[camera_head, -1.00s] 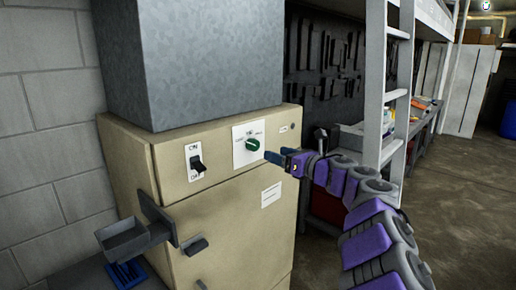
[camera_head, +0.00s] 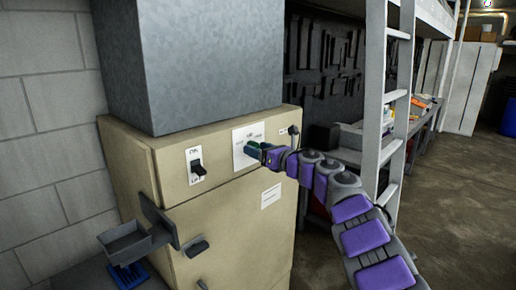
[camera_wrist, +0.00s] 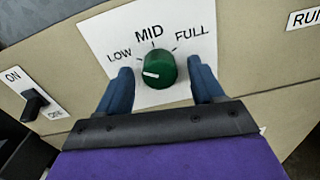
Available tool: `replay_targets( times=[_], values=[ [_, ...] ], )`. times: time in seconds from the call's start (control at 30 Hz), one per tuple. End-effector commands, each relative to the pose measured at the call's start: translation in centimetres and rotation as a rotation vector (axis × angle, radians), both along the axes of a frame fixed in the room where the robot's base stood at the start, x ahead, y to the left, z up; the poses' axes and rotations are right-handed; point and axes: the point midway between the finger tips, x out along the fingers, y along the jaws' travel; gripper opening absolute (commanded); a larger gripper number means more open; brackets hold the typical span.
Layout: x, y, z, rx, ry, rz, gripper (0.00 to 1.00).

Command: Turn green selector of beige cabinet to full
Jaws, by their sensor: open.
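The beige cabinet (camera_head: 225,215) stands at the left of the head view. Its green selector (camera_wrist: 161,69) sits on a white plate (camera_wrist: 100,33) marked LOW, MID and FULL. The selector's white mark points left, toward the LOW side. My gripper (camera_wrist: 160,66) is open, with one blue finger on each side of the selector. Whether the fingers touch it, I cannot tell. In the head view, my gripper (camera_head: 257,152) is at the plate and partly hides the selector.
A black ON/OFF switch (camera_head: 197,166) is left of the plate; a RUN label (camera_wrist: 304,18) is to its right. A grey tray (camera_head: 124,241) and bracket stick out at the cabinet's left. A ladder (camera_head: 390,130) stands behind my arm. Open floor lies at right.

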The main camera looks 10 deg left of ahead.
Motion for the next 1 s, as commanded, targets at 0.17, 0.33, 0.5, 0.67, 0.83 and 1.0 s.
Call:
replay_targets(
  times=[0.17,0.33,0.5,0.67,0.83,1.0],
  values=[
    [0.38,0.36,-0.10,0.001,0.002,-0.001,0.67],
    [0.43,0.39,-0.12,0.001,0.002,-0.002,0.67],
    [0.43,0.40,-0.12,0.001,0.001,-0.001,0.63],
    [0.42,0.41,-0.11,0.001,0.001,-0.001,0.48],
    [0.44,0.38,-0.10,0.000,0.001,-0.002,0.32],
    [0.48,0.35,-0.12,0.000,0.001,-0.002,0.15]
  ],
)
